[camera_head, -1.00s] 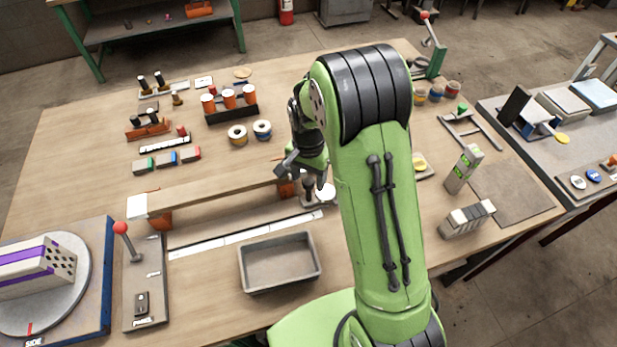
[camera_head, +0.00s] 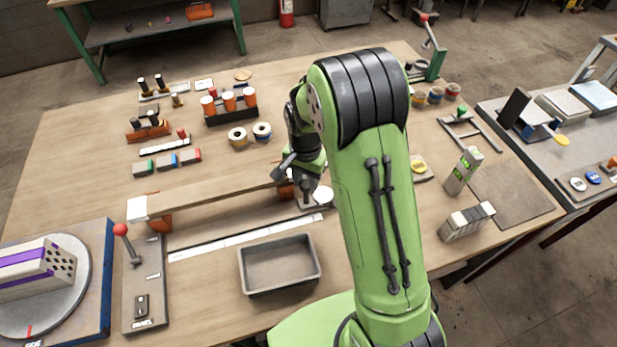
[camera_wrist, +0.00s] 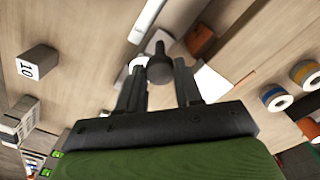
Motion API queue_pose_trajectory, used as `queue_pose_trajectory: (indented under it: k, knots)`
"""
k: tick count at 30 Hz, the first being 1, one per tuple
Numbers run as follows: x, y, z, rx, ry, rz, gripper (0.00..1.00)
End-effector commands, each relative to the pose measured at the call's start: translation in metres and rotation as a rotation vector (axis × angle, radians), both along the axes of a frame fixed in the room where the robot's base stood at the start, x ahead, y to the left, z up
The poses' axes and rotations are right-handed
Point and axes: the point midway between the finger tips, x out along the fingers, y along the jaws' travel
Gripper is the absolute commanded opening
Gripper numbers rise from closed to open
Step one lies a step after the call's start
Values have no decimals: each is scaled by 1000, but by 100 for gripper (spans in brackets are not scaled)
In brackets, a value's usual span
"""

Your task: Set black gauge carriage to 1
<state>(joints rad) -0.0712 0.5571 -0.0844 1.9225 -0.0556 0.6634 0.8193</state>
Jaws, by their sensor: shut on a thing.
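The black carriage knob (camera_wrist: 158,68) is a dark round-headed post beside the right end of a long white strip (camera_head: 245,236); the strip's edge also shows in the wrist view (camera_wrist: 147,20). My gripper (camera_head: 307,189) points down at it, and in the wrist view my gripper (camera_wrist: 161,77) has its two dark fingers on either side of the post, shut on it. A pale base with a white disc (camera_head: 324,194) lies beside it. My arm and fingers hide part of the carriage. I cannot read marks on the strip.
A wooden beam (camera_head: 210,201) on orange supports runs just behind the strip. A grey tray (camera_head: 279,265) stands in front, and a red-knobbed lever (camera_head: 122,230) at the left. Two tape rolls (camera_head: 238,138) lie behind. A block marked 10 (camera_wrist: 38,62) shows in the wrist view.

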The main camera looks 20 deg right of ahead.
Motion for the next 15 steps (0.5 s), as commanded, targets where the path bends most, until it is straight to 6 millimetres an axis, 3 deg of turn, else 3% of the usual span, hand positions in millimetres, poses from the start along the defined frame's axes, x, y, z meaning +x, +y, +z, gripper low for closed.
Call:
queue_pose_trajectory:
  k: [5, 15]
  knots:
    - [0, 32, 1, 2, -1, 6, 0]
    - [0, 134, 1, 4, -1, 8, 0]
